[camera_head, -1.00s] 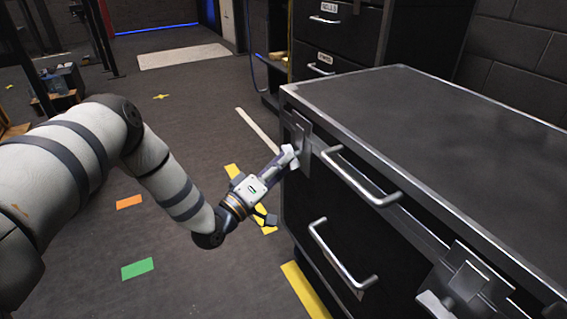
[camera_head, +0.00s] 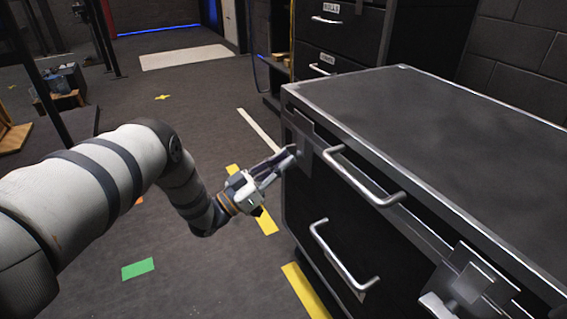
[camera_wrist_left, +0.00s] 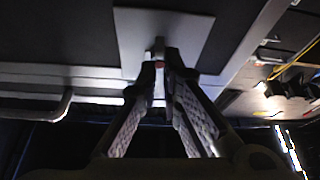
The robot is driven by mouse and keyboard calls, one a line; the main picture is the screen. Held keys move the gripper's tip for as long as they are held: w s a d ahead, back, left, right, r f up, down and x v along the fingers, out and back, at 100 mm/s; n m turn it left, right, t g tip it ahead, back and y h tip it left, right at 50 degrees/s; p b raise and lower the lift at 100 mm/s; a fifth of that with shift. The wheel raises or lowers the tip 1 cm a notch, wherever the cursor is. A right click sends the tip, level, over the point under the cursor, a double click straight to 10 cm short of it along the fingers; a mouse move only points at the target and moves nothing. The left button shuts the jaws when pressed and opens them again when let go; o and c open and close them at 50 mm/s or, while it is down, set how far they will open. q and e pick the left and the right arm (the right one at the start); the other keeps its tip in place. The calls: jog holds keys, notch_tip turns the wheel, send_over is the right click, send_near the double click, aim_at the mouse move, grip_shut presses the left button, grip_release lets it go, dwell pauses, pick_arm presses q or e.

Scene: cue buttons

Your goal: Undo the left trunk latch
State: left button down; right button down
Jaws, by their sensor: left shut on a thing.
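The trunk (camera_head: 455,120) is a dark chest with metal edges, at the right in the head view. Its left latch (camera_head: 304,151) is a grey metal plate on the front face, near the left corner. My left gripper (camera_head: 291,153) is at this latch, its fingers closed on the small latch handle. In the left wrist view, the fingertips (camera_wrist_left: 161,64) meet at the handle (camera_wrist_left: 159,46), in front of the latch plate (camera_wrist_left: 192,30). The fingers hide part of the handle. The right latch (camera_head: 468,284) has a T-shaped handle. My right gripper is not in view.
Two bar handles, an upper one (camera_head: 365,180) and a lower one (camera_head: 343,262), stick out of the trunk's front. A drawer cabinet (camera_head: 335,35) stands behind. The floor left of the trunk is open, with a green mark (camera_head: 138,268) and yellow strips (camera_head: 304,290).

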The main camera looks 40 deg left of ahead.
pick_arm(q)
jog(key=shift+m+h, duration=0.4)
jog(key=shift+m, duration=0.7)
jog(key=c, duration=1.8)
grip_release()
jog(key=shift+o, duration=0.2)
jog(key=shift+s, duration=0.1)
jog(key=v, duration=1.2)
jog(key=shift+a, duration=0.15)
